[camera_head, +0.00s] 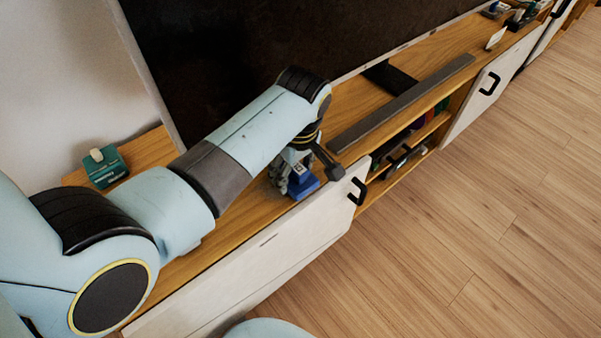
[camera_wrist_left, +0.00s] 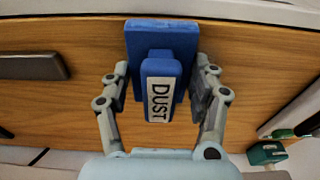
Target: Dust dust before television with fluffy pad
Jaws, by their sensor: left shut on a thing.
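The fluffy pad is a blue block (camera_head: 305,189) on the wooden top of the low cabinet (camera_head: 222,216), in front of the television (camera_head: 250,45). In the left wrist view the pad (camera_wrist_left: 142,35) has a raised blue handle labelled DUST. My left gripper (camera_head: 290,177) points down at the pad. In the left wrist view the fingers of my left gripper (camera_wrist_left: 165,85) are shut on the handle, one on each side. The pad's underside is hidden, and I cannot tell whether it touches the wood. I make out no dust on the wood. My right gripper is not in view.
A long dark grey bar (camera_head: 400,103) lies on the cabinet top to the right of the pad. A green object with a pale top (camera_head: 106,167) stands at the left. Small items (camera_head: 520,15) sit at the far right. Black handles (camera_head: 357,191) stick out from the white fronts.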

